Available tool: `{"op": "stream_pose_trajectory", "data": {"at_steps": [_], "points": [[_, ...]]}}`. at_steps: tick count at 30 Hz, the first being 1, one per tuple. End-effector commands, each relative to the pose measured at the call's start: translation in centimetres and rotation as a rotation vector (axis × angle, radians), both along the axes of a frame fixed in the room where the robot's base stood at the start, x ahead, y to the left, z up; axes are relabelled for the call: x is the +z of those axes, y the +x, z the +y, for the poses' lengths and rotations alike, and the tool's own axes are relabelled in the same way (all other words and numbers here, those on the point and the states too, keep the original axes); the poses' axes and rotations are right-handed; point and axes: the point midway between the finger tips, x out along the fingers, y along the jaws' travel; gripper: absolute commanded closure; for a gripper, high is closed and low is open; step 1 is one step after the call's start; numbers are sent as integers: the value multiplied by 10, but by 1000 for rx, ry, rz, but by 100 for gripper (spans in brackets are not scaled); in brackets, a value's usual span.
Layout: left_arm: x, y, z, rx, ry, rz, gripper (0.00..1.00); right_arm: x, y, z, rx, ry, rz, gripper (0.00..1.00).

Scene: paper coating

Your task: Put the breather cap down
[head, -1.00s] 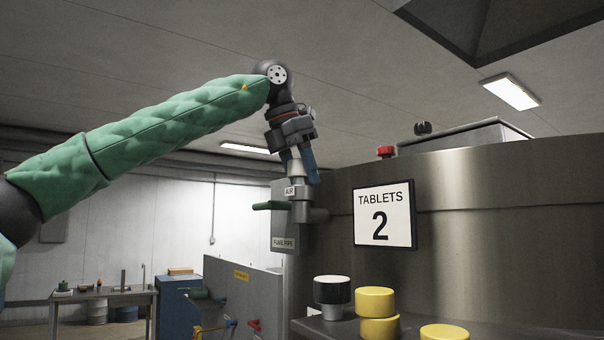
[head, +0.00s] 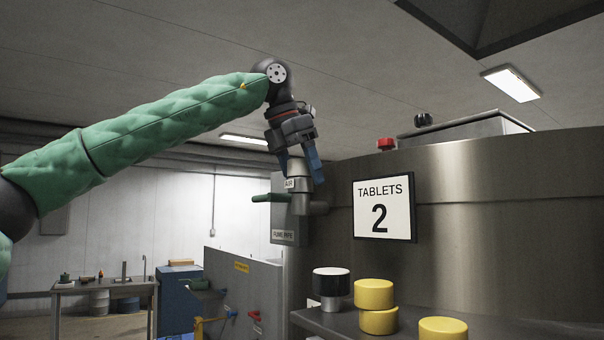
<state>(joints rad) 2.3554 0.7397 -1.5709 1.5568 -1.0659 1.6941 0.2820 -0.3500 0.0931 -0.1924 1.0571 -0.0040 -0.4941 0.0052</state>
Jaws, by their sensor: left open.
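My left gripper (head: 299,163) reaches in from the left, pointing down above the pipe labelled AIR. Its two blue fingers are spread apart. A light grey cylinder (head: 297,167), which looks like the breather cap, stands between the fingers at the top of the grey upright pipe (head: 300,203). Whether either finger touches it is too small to tell. A green handle (head: 270,198) sticks out left of the pipe. My right gripper is not in view.
The large steel vessel with a TABLETS 2 sign (head: 384,207) stands close on the right. A grey panel (head: 243,280) stands below left.

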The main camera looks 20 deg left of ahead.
Motion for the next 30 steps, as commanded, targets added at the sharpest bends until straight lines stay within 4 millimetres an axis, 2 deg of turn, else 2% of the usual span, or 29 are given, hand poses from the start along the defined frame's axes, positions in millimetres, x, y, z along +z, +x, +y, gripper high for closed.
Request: {"op": "stream_pose_trajectory", "data": {"at_steps": [8, 11, 14, 17, 23, 30], "points": [[4, 0, 0, 0, 1, -1, 31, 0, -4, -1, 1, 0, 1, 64], [7, -2, 1, 0, -1, -1, 31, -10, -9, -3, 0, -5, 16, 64], [13, -4, 3, 0, -1, -1, 31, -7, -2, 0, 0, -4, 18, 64], [22, -7, 5, 1, -1, -1, 31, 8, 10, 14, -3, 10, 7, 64], [46, -15, 12, 1, -2, 0, 31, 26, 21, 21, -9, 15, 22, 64], [84, -28, 21, 0, -1, -2, 31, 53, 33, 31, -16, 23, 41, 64]]}}
